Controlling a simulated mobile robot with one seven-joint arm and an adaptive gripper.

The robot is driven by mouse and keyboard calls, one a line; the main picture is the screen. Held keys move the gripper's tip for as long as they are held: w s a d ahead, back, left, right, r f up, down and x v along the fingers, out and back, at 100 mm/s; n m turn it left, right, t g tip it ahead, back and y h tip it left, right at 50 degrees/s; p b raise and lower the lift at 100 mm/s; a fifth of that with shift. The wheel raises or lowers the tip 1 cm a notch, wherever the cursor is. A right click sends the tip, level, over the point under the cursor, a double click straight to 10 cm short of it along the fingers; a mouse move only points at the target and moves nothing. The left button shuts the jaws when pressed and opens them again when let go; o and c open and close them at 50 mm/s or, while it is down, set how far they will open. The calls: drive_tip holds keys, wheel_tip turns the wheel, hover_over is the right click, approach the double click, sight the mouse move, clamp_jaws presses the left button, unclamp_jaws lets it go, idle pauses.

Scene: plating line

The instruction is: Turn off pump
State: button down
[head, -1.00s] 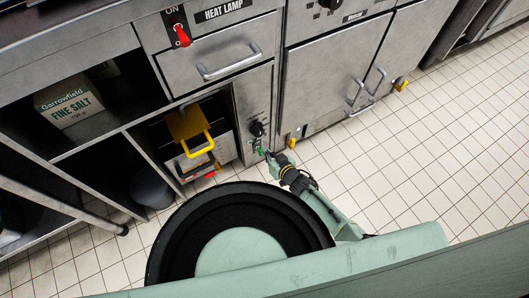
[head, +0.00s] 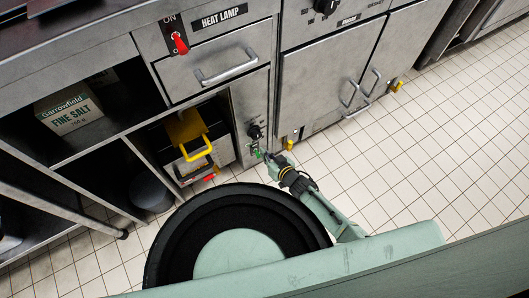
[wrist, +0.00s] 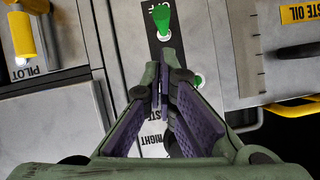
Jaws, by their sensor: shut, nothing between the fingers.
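A green toggle lever (wrist: 161,17) sits on a narrow dark plate on the steel panel at the top of the wrist view. The lettering by it is cut off, so I cannot read it as the pump's. In the head view a small green part (head: 257,153) shows low on the panel, below a black knob (head: 254,131). My gripper (wrist: 163,68) is shut and empty, its tips just below the lever in the wrist view; contact is not clear. It also shows at the panel in the head view (head: 267,155). A round green piece (wrist: 197,81) is partly hidden beside the fingers.
A red switch (head: 180,43) marked ON is beside the HEAT LAMP label. A yellow handle (head: 196,149) is left of the panel. Another yellow handle (wrist: 22,36) is near the PILOT label. A WASTE OIL label, partly cropped, is at right. Tiled floor (head: 400,170) is open to the right.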

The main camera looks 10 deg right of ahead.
drive_tip(key=v, duration=0.6)
drive_tip(key=shift+s, duration=0.3)
drive_tip(key=shift+d+r, duration=0.1)
drive_tip(key=shift+r, duration=0.05)
